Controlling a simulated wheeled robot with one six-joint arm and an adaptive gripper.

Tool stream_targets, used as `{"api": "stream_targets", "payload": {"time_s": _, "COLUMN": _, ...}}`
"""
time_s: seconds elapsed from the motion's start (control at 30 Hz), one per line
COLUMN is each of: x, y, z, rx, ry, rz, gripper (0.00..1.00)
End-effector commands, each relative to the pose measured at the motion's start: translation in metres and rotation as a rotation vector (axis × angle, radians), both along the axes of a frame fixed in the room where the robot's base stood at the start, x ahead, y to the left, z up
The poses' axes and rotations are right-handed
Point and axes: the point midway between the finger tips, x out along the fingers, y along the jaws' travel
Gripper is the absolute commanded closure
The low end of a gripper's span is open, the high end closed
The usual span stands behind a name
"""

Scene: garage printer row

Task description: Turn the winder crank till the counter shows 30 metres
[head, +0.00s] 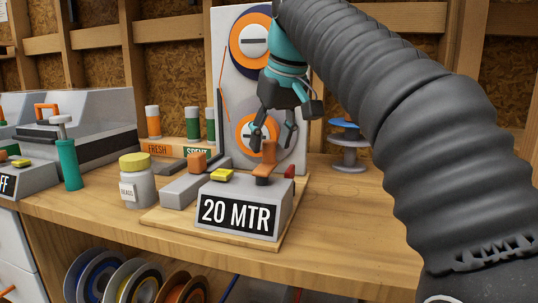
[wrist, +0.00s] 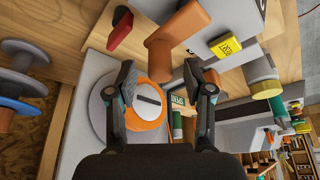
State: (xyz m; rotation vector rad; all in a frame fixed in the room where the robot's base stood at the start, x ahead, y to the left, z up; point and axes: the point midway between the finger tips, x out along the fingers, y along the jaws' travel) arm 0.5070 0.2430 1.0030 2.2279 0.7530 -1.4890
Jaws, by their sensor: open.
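The winder box (head: 285,205) sits on a wooden board on the bench, and its counter (head: 237,214) reads 20 MTR. An orange crank (head: 264,172) stands on top of the box, with its upright knob on the right. My gripper (head: 271,140) is open and empty just above the crank, its fingers pointing down. In the wrist view the orange crank (wrist: 184,28) lies ahead of my open gripper (wrist: 161,78), its knob roughly in line with the gap between the fingertips. I cannot tell whether a finger touches it.
A yellow button (head: 221,175) and a red lever (head: 290,172) are on the box. Behind stands a white panel with an upper spool (head: 250,40) and a lower one. A yellow-lidded jar (head: 136,182) stands left, a grey spool stand (head: 349,155) right.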

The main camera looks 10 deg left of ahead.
Motion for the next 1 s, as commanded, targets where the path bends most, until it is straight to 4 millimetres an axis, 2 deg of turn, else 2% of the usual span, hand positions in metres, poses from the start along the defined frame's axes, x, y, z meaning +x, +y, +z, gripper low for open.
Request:
{"api": "stream_targets", "payload": {"time_s": 0.03, "x": 0.002, "y": 0.001, "z": -0.008, "rx": -0.001, "ry": 0.002, "rz": 0.0, "gripper": 0.48}}
{"api": "stream_targets", "payload": {"time_s": 0.2, "x": 0.005, "y": 0.004, "z": -0.018, "rx": 0.0, "ry": 0.0, "rz": 0.0, "gripper": 0.48}}
{"api": "stream_targets", "payload": {"time_s": 0.53, "x": 0.006, "y": 0.005, "z": -0.02, "rx": 0.0, "ry": 0.0, "rz": 0.0, "gripper": 0.48}}
{"api": "stream_targets", "payload": {"time_s": 0.57, "x": 0.006, "y": 0.005, "z": -0.02, "rx": 0.0, "ry": 0.0, "rz": 0.0, "gripper": 0.53}}
{"api": "stream_targets", "payload": {"time_s": 0.73, "x": 0.006, "y": 0.005, "z": -0.02, "rx": 0.0, "ry": 0.0, "rz": 0.0, "gripper": 0.96}}
{"api": "stream_targets", "payload": {"time_s": 0.77, "x": 0.006, "y": 0.005, "z": -0.02, "rx": 0.0, "ry": 0.0, "rz": 0.0, "gripper": 1.0}}
{"api": "stream_targets", "payload": {"time_s": 1.0, "x": 0.006, "y": 0.005, "z": -0.019, "rx": 0.0, "ry": 0.0, "rz": -0.009, "gripper": 1.0}}
